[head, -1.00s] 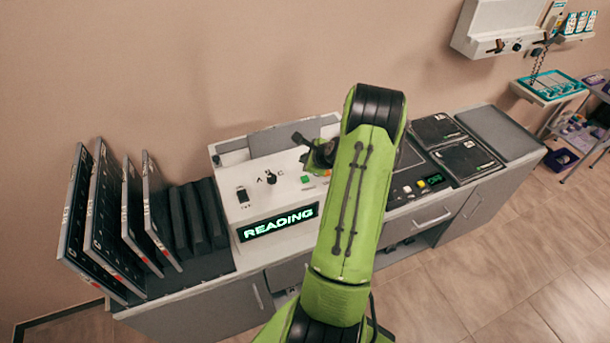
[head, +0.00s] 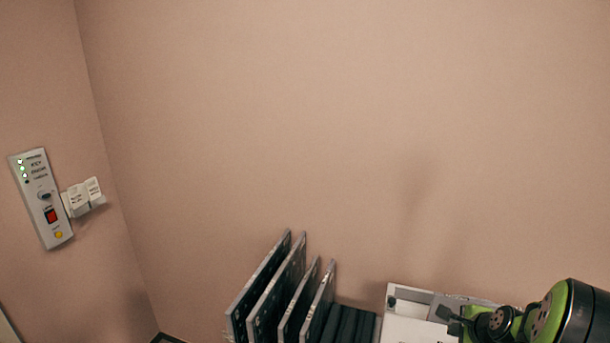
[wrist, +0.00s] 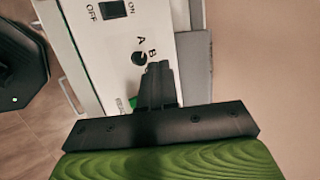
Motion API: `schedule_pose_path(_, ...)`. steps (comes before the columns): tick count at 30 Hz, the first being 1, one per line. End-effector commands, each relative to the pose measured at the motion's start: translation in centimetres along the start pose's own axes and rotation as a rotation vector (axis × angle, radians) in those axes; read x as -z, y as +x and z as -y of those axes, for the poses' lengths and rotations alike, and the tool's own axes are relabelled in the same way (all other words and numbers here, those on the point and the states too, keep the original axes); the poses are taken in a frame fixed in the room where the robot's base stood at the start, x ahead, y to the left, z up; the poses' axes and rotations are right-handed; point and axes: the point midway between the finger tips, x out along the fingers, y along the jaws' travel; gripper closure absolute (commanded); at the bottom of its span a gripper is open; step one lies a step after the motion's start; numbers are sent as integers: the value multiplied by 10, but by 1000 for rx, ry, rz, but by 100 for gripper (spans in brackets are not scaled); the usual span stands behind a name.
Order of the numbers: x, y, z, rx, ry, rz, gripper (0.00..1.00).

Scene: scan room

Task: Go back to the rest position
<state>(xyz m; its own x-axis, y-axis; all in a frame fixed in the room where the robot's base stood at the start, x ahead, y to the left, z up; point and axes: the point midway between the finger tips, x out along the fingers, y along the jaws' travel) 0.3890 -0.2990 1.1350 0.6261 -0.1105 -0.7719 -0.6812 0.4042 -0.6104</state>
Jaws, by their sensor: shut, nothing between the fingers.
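My gripper (head: 447,318) shows at the lower right of the head view, in front of the white reader machine (head: 405,328). In the wrist view my gripper (wrist: 158,72) is shut with nothing between its fingers. Its tips overlap the machine's panel close to the A/B knob (wrist: 139,58); I cannot tell the exact gap. The black ON/OFF rocker switch (wrist: 113,10) lies farther up the panel. A green part of the panel is mostly hidden behind the fingers. The reader's display is out of the head view.
Several upright dark panels (head: 265,290) stand in a rack left of the machine. A grey control box (head: 42,198) with lights and a red switch hangs on the left wall, beside white switches (head: 84,196). The wall above is bare.

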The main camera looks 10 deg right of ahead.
Motion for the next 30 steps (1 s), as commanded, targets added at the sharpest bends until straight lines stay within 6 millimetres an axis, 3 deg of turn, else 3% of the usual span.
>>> schedule_pose_path(1, -43, -18, 1, -28, -201, 15, 100)
schedule_pose_path(3, -92, -48, -6, -71, -467, 33, 100)
schedule_pose_path(6, -149, -96, -31, -114, -830, 62, 100)
schedule_pose_path(9, -190, -144, -68, -136, -1174, 97, 100)
schedule_pose_path(11, -205, -172, -95, -141, -1370, 122, 100)
schedule_pose_path(15, -214, -221, -156, -131, -1753, 185, 100)
schedule_pose_path(18, -210, -238, -184, -121, -1915, 220, 100)
schedule_pose_path(22, -207, -245, -196, -117, -1990, 239, 100)
schedule_pose_path(30, -207, -246, -194, -117, -1990, 238, 100)
